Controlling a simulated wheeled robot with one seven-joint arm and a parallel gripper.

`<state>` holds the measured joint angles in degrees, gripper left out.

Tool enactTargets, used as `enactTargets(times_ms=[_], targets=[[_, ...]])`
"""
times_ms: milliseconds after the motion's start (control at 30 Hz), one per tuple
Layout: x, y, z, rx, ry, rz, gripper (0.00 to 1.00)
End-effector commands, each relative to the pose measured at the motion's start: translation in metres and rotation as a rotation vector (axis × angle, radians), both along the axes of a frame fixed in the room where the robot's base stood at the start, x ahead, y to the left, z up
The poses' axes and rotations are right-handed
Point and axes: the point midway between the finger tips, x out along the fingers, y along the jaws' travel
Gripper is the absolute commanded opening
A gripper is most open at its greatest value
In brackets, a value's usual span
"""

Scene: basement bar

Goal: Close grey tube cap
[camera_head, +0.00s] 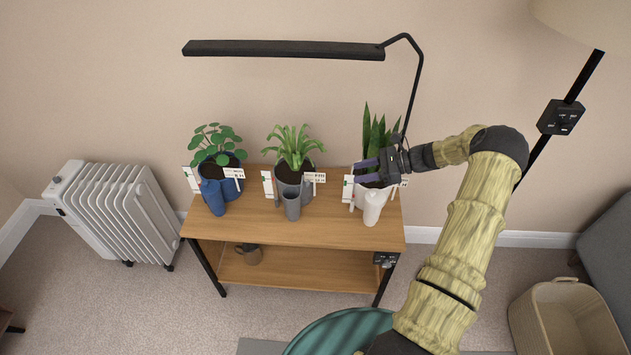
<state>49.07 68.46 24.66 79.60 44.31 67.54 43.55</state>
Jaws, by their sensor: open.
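A grey tube (292,207) stands on the wooden table, in front of the grey pot (288,175) with the middle plant. I cannot make out its cap or whether it is open. A blue tube (213,200) stands in front of the blue pot at left. A white tube (373,209) stands in front of the white pot at right.
The table (330,233) is bare along its front. White label cards (314,178) stand by the pots. A black lamp (285,50) hangs over the plants on an arm at right. A white radiator (125,210) is at left, a wicker basket (545,300) at lower right.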

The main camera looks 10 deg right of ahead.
Motion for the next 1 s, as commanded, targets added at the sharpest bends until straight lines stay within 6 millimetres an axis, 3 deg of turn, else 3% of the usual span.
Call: enactTargets(times_ms=[700,1000], targets=[[0.035,0.113,-0.047,0.001,0.001,0.005,0.41],[0.043,0.133,-0.058,-0.002,0.0,0.002,0.41]])
